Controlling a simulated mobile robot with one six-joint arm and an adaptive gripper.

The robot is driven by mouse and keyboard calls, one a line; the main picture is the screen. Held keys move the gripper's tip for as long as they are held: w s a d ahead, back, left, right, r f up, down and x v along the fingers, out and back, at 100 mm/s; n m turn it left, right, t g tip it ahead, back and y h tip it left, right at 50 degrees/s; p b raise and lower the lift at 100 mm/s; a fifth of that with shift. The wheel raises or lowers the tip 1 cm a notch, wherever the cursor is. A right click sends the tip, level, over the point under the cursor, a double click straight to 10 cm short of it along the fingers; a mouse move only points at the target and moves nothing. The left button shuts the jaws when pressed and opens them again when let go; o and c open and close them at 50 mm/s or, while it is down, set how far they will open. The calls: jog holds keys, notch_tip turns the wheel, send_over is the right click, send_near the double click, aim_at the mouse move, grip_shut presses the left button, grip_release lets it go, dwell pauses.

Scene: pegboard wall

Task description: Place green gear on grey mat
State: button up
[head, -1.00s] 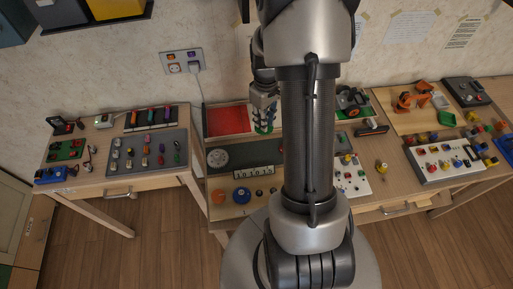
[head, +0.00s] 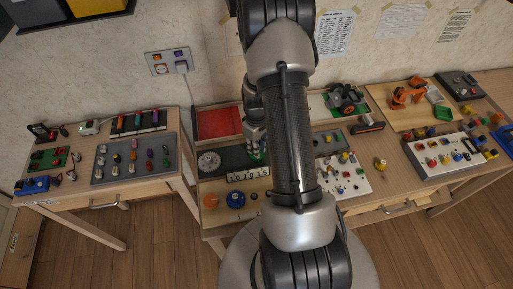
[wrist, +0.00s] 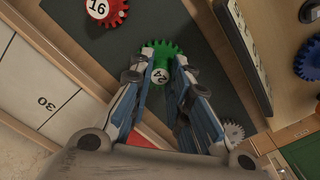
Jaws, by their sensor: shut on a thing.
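My gripper (wrist: 160,75) is shut on the green gear (wrist: 160,55), which shows between the two fingertips in the wrist view with a white numbered face. In the head view the gripper (head: 256,150) is low over the dark grey mat (head: 232,157), with a bit of green at its tips; my arm hides part of the mat. The grey mat (wrist: 215,70) lies behind the gear in the wrist view. I cannot tell whether the gear touches it.
A red gear marked 16 (wrist: 107,10) is on the mat. A small grey gear (wrist: 233,132) and a blue gear (wrist: 308,62) are to the right in the wrist view. A red tray (head: 218,123) stands behind the mat. A number strip (head: 242,175) lies in front.

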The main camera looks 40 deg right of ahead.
jog(key=shift+r, duration=0.1)
jog(key=o, duration=0.8)
jog(key=a+r+t+p, duration=0.15)
jog(key=a+r, duration=0.25)
jog(key=r, duration=0.8)
jog(key=a+r+p, duration=0.3)
jog(key=r, duration=0.8)
jog(key=s+a+r+t, duration=0.1)
jog(key=s+a+r, duration=0.4)
jog(key=s+a+r+m+t, duration=0.1)
jog(key=s+a+r, duration=0.3)
jog(key=a+r, duration=0.1)
jog(key=s+a+r+t, duration=0.1)
jog(key=s+a+r, duration=0.4)
jog(key=a, duration=0.2)
jog(key=shift+s+a, duration=0.1)
jog(key=shift+s, duration=0.2)
